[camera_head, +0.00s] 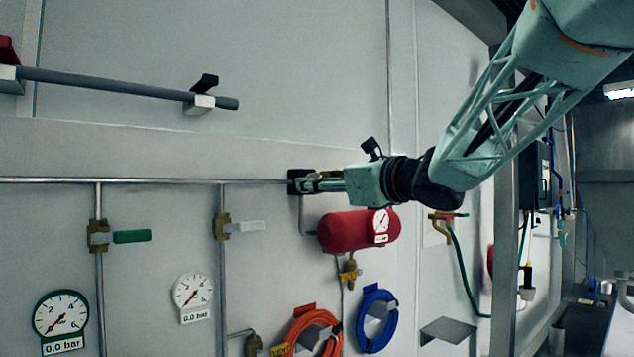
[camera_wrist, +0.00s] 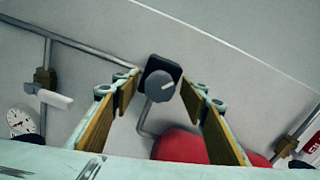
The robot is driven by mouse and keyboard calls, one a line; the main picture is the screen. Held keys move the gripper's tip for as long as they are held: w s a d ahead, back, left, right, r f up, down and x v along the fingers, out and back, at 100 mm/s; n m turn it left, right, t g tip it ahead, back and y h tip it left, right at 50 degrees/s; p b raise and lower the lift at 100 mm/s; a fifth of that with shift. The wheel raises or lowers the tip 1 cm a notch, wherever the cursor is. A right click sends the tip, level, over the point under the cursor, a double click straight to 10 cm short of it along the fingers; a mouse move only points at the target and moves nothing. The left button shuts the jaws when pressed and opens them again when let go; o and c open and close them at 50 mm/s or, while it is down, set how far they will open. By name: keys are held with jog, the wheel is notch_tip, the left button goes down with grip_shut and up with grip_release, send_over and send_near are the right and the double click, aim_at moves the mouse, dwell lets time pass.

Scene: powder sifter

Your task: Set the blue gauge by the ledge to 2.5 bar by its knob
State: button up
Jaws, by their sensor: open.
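A grey round knob (camera_wrist: 160,86) with a light pointer mark sits on a black wall plate (camera_wrist: 151,68). In the head view the plate (camera_head: 308,172) is at the right end of a wall pipe, mostly behind my fingers. My gripper (camera_head: 303,182) reaches left to this plate. In the wrist view my gripper (camera_wrist: 160,98) is open, one finger on each side of the knob, with gaps and no visible contact. No clearly blue-rimmed gauge shows. A white gauge (camera_head: 192,291) and a green-rimmed gauge (camera_head: 61,315) both read 0.0 bar.
A red tank (camera_head: 350,232) with a small gauge (camera_head: 381,222) hangs just below my gripper. Green-handled (camera_head: 132,236) and white-handled (camera_head: 248,226) valves are on pipes left. Orange (camera_head: 314,332) and blue (camera_head: 376,319) hoses and a grey shelf (camera_head: 448,329) are lower. A grey bar (camera_head: 110,86) crosses upper left.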

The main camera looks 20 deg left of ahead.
jog(key=c, duration=0.8)
jog(key=shift+c, duration=0.2)
